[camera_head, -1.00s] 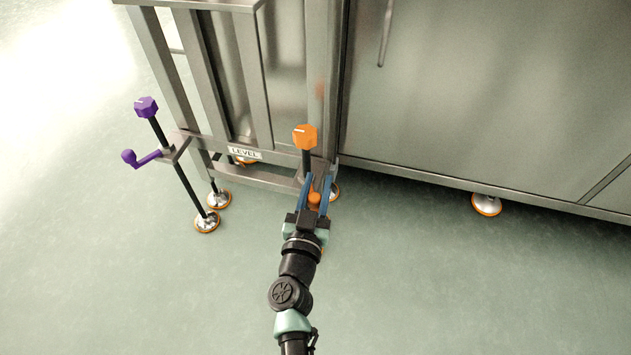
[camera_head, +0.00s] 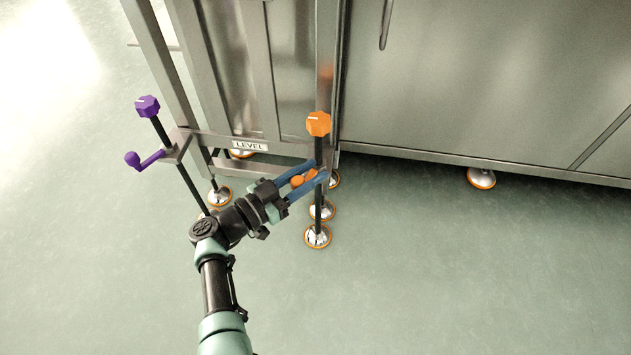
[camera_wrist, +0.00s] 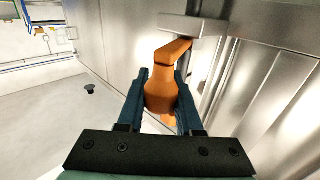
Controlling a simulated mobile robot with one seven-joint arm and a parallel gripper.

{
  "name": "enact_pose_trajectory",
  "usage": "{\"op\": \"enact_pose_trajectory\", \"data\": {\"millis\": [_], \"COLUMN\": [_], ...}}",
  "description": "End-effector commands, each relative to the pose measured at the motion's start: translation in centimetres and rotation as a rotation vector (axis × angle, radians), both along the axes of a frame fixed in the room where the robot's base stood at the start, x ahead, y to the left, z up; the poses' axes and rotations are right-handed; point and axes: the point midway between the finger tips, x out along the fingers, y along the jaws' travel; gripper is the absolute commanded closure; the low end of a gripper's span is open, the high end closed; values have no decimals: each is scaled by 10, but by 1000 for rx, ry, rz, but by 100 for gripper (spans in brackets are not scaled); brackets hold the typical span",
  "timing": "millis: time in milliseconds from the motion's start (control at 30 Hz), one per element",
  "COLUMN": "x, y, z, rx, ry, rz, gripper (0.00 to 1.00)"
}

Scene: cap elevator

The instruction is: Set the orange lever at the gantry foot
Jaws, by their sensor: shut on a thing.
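The orange lever (camera_head: 297,181) is at the gantry foot, below an orange knob (camera_head: 318,123) on a black post. My gripper (camera_head: 306,180) comes in from the left, with its blue fingers on either side of the lever. In the wrist view, the fingers are shut on the lever's rounded orange handle (camera_wrist: 161,94). The lever's arm (camera_wrist: 174,51) runs from the handle toward the metal bracket (camera_wrist: 190,26). The fingers partly hide the lever in the head view.
A purple lever (camera_head: 146,160) and purple knob (camera_head: 147,106) stand on a similar post at left. A LEVEL label (camera_head: 250,146) is on the gantry's lower rail. Steel cabinets (camera_head: 480,85) stand behind. The floor (camera_head: 450,270) at front right is clear.

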Motion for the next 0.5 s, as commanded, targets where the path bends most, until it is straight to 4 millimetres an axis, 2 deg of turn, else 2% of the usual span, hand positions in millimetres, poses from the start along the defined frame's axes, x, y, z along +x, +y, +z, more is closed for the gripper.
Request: {"op": "enact_pose_trajectory", "data": {"millis": [33,500], "x": [1,2], "y": [3,4], "z": [-8,-2], "rx": [1,-2], "ry": [-2,1], "rz": [-28,-188], "gripper": [100,100]}}
